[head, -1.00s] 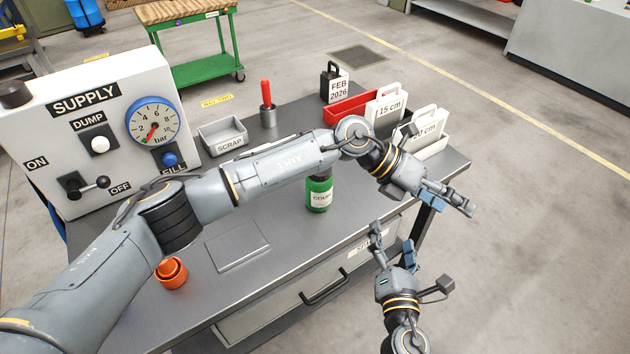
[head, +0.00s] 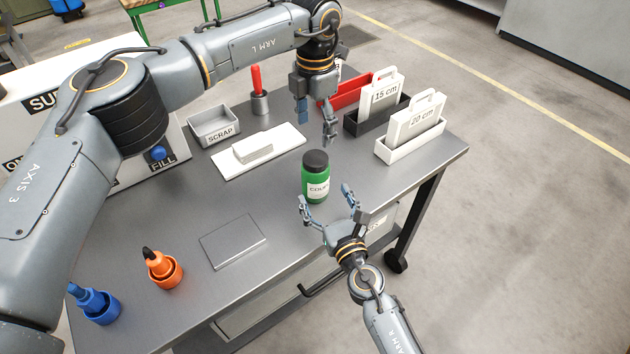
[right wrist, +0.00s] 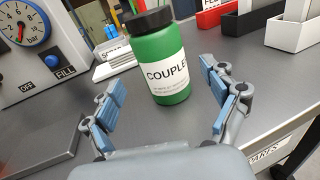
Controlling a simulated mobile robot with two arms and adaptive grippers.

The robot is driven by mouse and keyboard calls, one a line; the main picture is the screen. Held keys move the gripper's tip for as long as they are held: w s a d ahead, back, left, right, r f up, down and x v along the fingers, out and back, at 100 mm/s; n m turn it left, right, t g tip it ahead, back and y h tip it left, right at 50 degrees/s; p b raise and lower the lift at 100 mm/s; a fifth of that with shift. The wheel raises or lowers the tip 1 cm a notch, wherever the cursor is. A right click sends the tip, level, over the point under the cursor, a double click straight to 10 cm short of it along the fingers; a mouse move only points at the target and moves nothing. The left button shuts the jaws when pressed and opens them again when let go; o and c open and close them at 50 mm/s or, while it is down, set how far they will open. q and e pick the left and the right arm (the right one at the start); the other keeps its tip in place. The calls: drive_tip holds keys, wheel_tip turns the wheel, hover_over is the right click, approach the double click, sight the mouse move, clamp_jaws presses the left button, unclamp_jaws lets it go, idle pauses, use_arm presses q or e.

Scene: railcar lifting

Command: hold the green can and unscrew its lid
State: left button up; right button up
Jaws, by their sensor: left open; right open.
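The green can (head: 315,186) with a black lid (head: 315,161) and a white label stands upright on the grey bench. It also shows in the right wrist view (right wrist: 165,50), beyond and between the open fingers. My right gripper (head: 325,199) is open and empty, low in front of the can, its fingertips pointing at it from the near side. My left gripper (head: 316,124) is open and empty, pointing down above and behind the can, higher than the lid. Neither gripper visibly holds the can.
White holders marked 15 cm (head: 383,92) and 20 cm (head: 416,122) stand right of the can. A white block on a plate (head: 282,158), a scrap bin (head: 214,127) and a red-handled tool (head: 257,85) are behind left.

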sight(320, 186)
drive_tip(key=x, duration=0.6)
drive_tip(key=shift+w+a, duration=0.1)
drive_tip(key=shift+w, duration=0.25)
